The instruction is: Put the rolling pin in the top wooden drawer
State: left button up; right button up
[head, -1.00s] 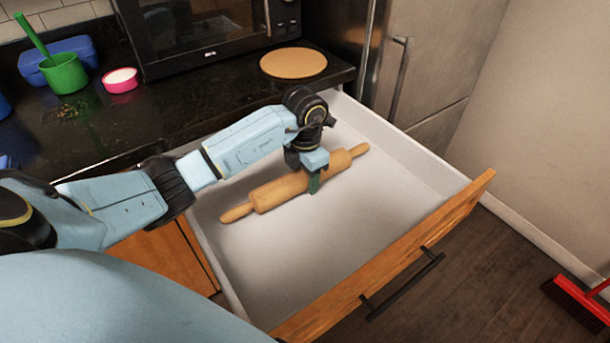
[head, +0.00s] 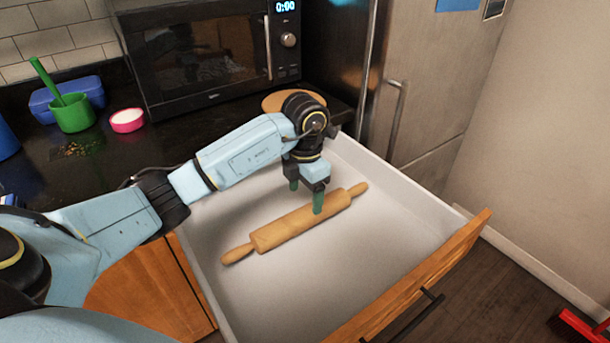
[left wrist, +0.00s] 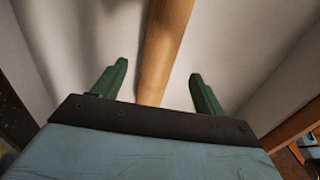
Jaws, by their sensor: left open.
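The wooden rolling pin (head: 290,228) lies diagonally on the white floor of the open top wooden drawer (head: 420,280). My left gripper (head: 306,202) is just above the pin, near its right half, with its green fingers apart. In the left wrist view, the rolling pin (left wrist: 163,50) runs between the two open fingers of my left gripper (left wrist: 157,92), with space on both sides. It does not look gripped. My right gripper is not in view.
The dark counter (head: 95,185) is behind and left of the drawer, holding a microwave (head: 205,55), a round board (head: 285,101), a green pot (head: 72,113) and a pink-rimmed bowl (head: 127,120). A fridge (head: 440,80) stands beyond the drawer. A red broom (head: 580,328) is on the floor.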

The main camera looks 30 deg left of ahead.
aim_at(305, 210)
pick_arm(q)
jog(key=shift+r, duration=2)
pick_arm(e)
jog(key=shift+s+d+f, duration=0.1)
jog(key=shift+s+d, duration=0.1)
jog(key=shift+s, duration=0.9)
